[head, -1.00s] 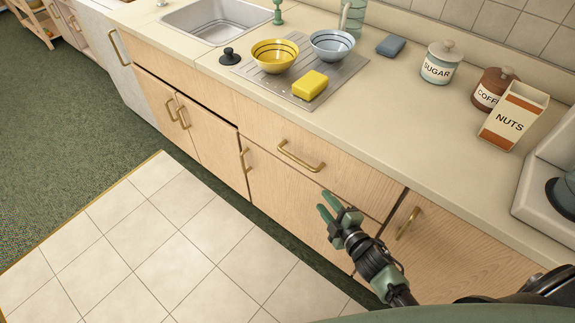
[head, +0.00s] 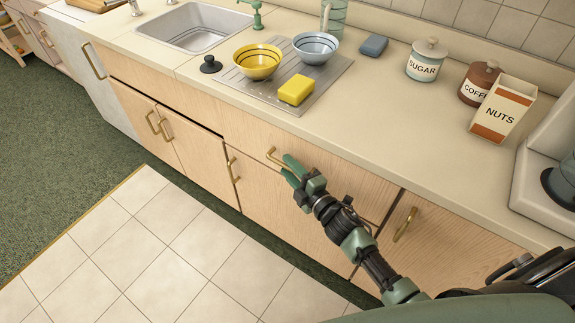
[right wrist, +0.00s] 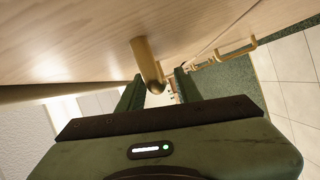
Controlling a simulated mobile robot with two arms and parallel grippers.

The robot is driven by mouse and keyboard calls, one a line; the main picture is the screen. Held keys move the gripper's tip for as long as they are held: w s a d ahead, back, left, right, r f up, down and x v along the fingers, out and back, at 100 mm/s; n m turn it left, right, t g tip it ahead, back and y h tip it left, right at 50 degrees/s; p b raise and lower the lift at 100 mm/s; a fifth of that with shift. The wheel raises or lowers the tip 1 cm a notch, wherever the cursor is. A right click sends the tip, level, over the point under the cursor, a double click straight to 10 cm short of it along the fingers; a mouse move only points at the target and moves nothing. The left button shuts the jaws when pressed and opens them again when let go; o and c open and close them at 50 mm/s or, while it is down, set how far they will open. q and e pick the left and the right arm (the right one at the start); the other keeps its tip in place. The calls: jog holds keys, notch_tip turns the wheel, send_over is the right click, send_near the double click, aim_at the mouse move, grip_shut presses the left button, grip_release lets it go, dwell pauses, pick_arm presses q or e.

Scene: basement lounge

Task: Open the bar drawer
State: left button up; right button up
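The bar drawer (head: 345,178) is a light wood front under the countertop, and it looks shut. Its brass bar handle (head: 272,158) is partly hidden behind my right gripper (head: 290,171) in the head view. In the right wrist view the brass handle (right wrist: 147,68) reaches between the two green fingers of my right gripper (right wrist: 157,92). The fingers are apart, with a gap around the handle end; whether they touch it I cannot tell. My left gripper is not in view.
On the counter stand a yellow bowl (head: 257,62), a grey-blue bowl (head: 315,47), a yellow sponge (head: 296,91), a sugar jar (head: 426,60), a coffee jar (head: 478,84) and a nuts box (head: 502,110). Cabinet doors with brass handles (head: 404,225) flank the drawer. The tiled floor (head: 150,240) is clear.

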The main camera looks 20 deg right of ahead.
jog(key=shift+w+a, duration=0.15)
jog(key=shift+w, duration=0.25)
jog(key=c, duration=0.7)
grip_shut()
jog(key=shift+w+r, duration=0.1)
dwell(0.4)
